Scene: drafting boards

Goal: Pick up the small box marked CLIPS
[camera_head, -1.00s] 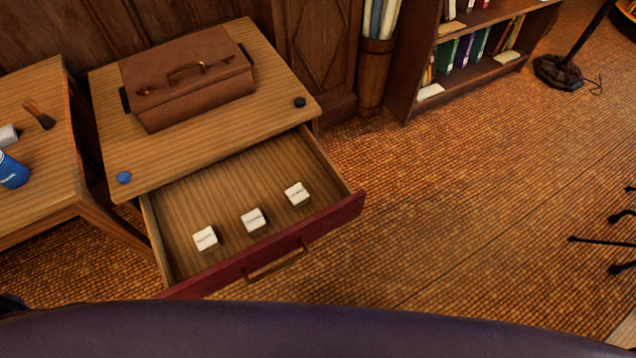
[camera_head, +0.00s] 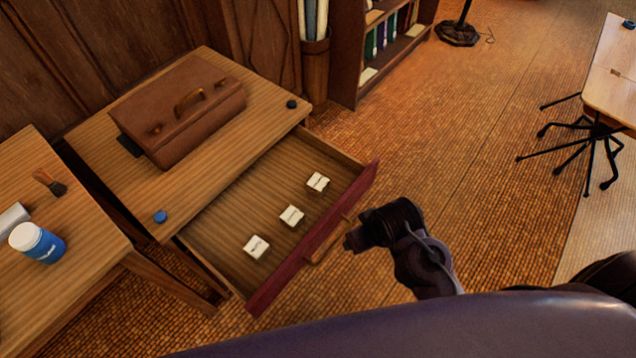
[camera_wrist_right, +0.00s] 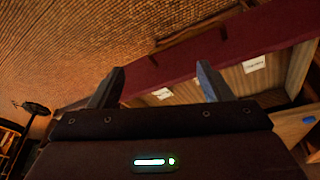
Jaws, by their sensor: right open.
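Three small white boxes with dark print stand in a row in the open drawer (camera_head: 225,208): a near one (camera_head: 256,247), a middle one (camera_head: 291,216) and a far one (camera_head: 317,182). The print is too small to read, so I cannot tell which is marked CLIPS. My right gripper (camera_head: 352,241) is outside the drawer, just beyond its red front, apart from the boxes. My left gripper is not in view.
The red drawer front (camera_head: 318,240) and its handle (camera_head: 330,243) lie beside my right gripper. A brown case (camera_head: 180,110) sits on the desk top above. A side table (camera_head: 60,265) stands at left with a blue-and-white can (camera_head: 38,243).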

